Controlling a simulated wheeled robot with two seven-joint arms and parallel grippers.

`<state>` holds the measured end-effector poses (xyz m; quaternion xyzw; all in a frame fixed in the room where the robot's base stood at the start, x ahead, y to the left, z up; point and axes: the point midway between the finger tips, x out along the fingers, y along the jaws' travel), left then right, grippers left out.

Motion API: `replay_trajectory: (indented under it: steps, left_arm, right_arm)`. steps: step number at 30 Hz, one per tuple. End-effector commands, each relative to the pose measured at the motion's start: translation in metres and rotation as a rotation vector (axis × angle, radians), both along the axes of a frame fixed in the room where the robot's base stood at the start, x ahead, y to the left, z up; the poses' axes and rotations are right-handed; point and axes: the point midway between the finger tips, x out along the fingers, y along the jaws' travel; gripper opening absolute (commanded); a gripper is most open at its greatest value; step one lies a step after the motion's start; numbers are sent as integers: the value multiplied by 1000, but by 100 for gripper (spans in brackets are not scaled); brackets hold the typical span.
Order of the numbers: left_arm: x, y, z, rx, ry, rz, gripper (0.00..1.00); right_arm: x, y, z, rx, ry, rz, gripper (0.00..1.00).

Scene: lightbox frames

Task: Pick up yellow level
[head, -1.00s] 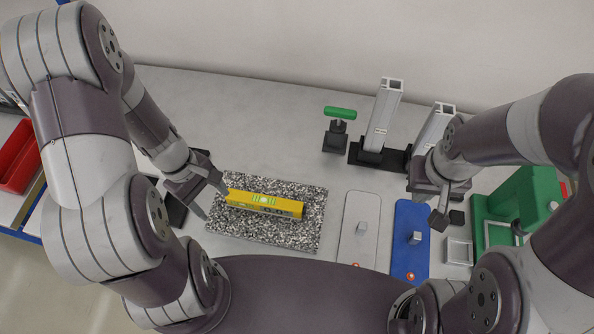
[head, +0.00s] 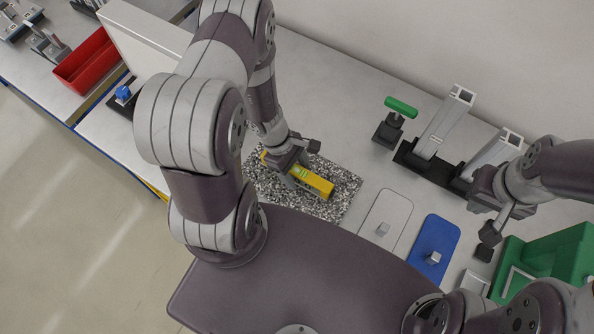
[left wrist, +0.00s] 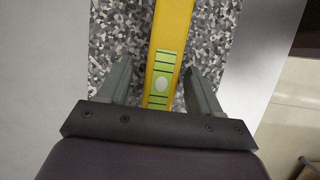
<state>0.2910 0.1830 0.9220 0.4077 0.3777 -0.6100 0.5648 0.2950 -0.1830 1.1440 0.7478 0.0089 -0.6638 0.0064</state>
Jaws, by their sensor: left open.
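The yellow level (head: 316,183) lies on a speckled granite plate (head: 343,203). My left gripper (head: 297,170) is over the level's middle in the head view and covers part of it. In the left wrist view the level (left wrist: 173,28) runs between the two open fingers of the left gripper (left wrist: 160,80), with its green vial window near the gripper's base. Gaps show between the level and both fingers. My right gripper (head: 497,222) hangs over the right of the bench, away from the level; its jaw opening is unclear.
Right of the plate lie a white plate (head: 386,219) and a blue plate (head: 433,243) with small metal blocks. A green-handled tool (head: 394,118), metal posts (head: 447,122) and a green fixture (head: 550,258) stand further right. A red bin (head: 88,62) is at upper left.

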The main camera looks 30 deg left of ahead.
Motion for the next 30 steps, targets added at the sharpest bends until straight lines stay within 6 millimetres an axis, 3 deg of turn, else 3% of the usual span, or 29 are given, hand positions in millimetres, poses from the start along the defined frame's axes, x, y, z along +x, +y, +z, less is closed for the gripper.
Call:
replay_trajectory:
  steps: [8,12,14,23,30]
  left_arm:
    - [0,-2,-5,0,0,-1,61]
    - [0,-2,-5,0,0,-1,15]
    - [0,-2,-5,0,0,-1,0]
    - [0,-2,-2,0,-1,-1,0]
    - [1,-2,31,0,-5,-2,0]
  right_arm:
    - [0,0,-1,0,0,0,0]
    - [0,0,-1,0,0,0,0]
    - [0,0,-1,0,0,0,0]
    - [0,0,0,0,0,0,0]
    - [0,0,0,0,0,0,0]
